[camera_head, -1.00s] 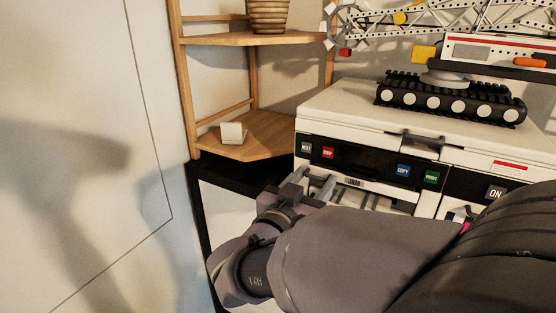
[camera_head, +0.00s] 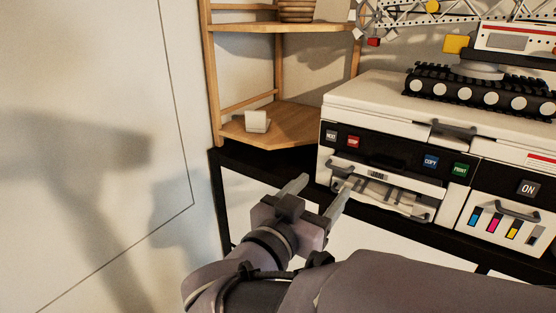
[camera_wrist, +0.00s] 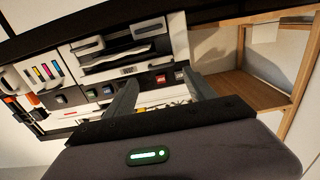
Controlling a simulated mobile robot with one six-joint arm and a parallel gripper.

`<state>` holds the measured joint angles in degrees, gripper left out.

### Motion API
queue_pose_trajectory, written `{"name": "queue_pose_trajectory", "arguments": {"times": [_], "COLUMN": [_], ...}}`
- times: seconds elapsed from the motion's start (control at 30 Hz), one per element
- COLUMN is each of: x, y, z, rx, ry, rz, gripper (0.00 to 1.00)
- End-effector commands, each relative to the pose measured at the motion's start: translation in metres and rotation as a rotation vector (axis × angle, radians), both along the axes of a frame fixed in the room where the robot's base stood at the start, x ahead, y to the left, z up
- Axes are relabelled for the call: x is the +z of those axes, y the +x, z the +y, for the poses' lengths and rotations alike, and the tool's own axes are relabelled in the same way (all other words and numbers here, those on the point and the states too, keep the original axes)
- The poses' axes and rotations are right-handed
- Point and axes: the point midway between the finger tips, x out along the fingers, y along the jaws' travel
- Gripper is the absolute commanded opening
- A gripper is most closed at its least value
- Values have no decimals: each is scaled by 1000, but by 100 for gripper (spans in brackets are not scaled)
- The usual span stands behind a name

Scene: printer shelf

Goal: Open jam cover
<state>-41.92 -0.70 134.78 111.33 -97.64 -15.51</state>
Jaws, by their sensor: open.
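The white and black printer (camera_head: 385,118) stands at the right. A white cover strip with a small label that seems to read JAM (camera_head: 377,174) crosses its lower front; the label also shows in the wrist view (camera_wrist: 128,70). Below the strip is a dark slot with a pale sheet or tray (camera_head: 385,196) inside. My gripper (camera_head: 322,188) is open and empty, its two fingers pointing toward the printer's lower left front. In the wrist view, where the printer appears upside down, the fingers (camera_wrist: 158,86) frame part of the front panel. I see no clear contact with the cover.
A wooden corner shelf (camera_head: 275,128) with a small white block (camera_head: 256,121) stands left of the printer. A toy excavator (camera_head: 480,95) sits on top. Buttons (camera_head: 431,161) and an ink compartment (camera_head: 505,224) lie to the right. A white wall fills the left.

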Motion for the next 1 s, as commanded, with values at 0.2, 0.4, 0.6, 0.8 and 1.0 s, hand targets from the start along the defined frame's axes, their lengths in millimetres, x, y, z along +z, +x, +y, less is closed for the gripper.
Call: {"name": "queue_pose_trajectory", "arguments": {"times": [0.2,0.4,0.6,0.8,1.0], "x": [-2,-1,0,-11,-93], "y": [-55,-80,-84,-77,-10], "z": [41,58,60,56,53], "rx": [8,3,-1,15,318], "ry": [-1,0,0,53,520], "rz": [-1,0,0,-16,-126], "gripper": [64,64,64,64,64]}}
